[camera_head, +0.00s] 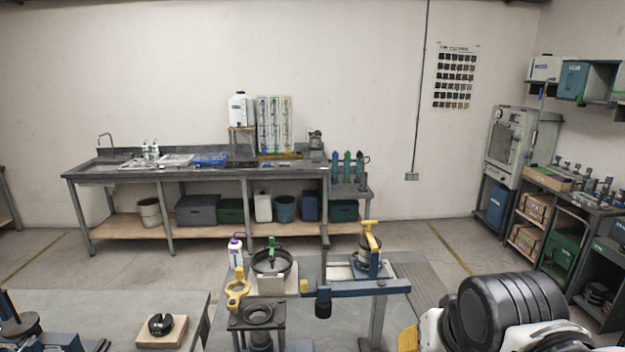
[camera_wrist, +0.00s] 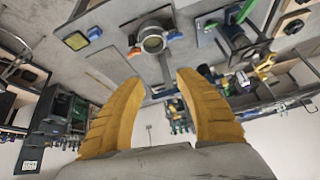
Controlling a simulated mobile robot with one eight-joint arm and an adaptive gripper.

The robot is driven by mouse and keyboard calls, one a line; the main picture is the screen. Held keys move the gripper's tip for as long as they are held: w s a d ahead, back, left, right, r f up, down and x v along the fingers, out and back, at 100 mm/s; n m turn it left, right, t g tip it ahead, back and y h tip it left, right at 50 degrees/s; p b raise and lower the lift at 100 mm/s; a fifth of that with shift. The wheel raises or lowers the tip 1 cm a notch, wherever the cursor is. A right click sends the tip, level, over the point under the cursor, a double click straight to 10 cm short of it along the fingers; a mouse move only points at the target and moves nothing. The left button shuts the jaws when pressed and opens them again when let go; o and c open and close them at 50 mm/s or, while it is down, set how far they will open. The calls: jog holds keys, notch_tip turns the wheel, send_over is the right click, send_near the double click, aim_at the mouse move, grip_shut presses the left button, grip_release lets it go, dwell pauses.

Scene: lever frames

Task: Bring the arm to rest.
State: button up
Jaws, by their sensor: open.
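My arm (camera_head: 512,315) shows at the lower right of the head view, with a dark ribbed joint and white links. A yellow part of my gripper (camera_head: 408,338) shows at the bottom edge there; the rest is out of the frame or hidden. In the wrist view the two yellow fingers of my gripper (camera_wrist: 155,82) stand wide apart with nothing between them. The wrist picture looks upside down, with the wall at the bottom.
Left of my arm stand a frame with a blue beam (camera_head: 355,287) and yellow lever (camera_head: 371,236), a black round pan (camera_head: 272,263) and a white bottle (camera_head: 236,252). A grey table (camera_head: 110,300) is at lower left. A long bench (camera_head: 215,172) lines the back wall; open floor lies before it.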

jog(key=s+f+b, duration=0.2)
jog(key=f+b, duration=0.4)
jog(key=f, duration=0.3)
jog(key=s+f+n+b, duration=0.1)
jog(key=s+f+b, duration=0.1)
jog(key=f+b, duration=0.5)
jog(key=shift+d+f+t, duration=0.4)
jog(key=shift+f, duration=0.55)
jog(key=shift+r, duration=0.1)
